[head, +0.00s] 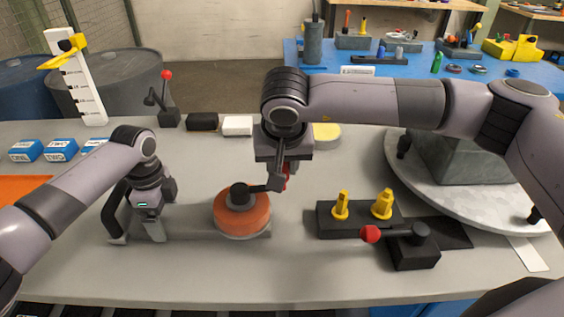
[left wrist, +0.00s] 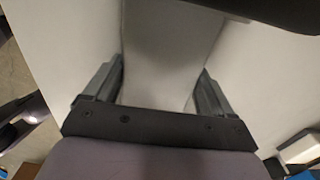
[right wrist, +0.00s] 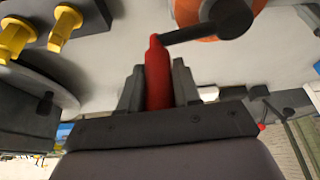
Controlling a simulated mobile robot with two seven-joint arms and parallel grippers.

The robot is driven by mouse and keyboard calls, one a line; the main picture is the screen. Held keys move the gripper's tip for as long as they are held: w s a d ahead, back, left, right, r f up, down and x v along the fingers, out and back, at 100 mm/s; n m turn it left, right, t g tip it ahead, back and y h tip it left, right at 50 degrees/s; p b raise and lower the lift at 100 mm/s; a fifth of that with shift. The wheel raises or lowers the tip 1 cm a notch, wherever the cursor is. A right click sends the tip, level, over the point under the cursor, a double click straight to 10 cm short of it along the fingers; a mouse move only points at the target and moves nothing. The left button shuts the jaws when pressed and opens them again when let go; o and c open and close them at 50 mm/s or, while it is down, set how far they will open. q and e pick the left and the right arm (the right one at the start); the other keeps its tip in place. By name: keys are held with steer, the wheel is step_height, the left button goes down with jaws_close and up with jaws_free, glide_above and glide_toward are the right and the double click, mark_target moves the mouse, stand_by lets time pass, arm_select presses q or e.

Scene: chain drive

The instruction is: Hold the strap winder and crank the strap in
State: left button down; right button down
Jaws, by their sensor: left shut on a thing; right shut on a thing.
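The strap winder has a grey base plate (head: 190,226), a black looped handle (head: 117,214) at its left end and an orange strap reel (head: 242,214) at its right end. My left gripper (head: 152,228) is shut on the grey plate between handle and reel; the left wrist view shows the plate (left wrist: 165,70) between both fingers. A black crank arm (right wrist: 190,33) runs from the reel hub to a red crank knob (right wrist: 157,75). My right gripper (right wrist: 158,88) is shut on this red knob, which is mostly hidden in the head view.
A black block with yellow pegs (head: 381,205) and a black lever unit with a red ball (head: 371,234) stand right of the reel. A round grey turntable (head: 490,203) lies further right. Blue boxes (head: 60,150) sit at left. The front table strip is clear.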

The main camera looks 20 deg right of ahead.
steer(key=c, duration=0.8)
jaws_free()
steer(key=shift+a, duration=0.1)
steer(key=shift+c, duration=0.2)
steer(key=v, duration=1.2)
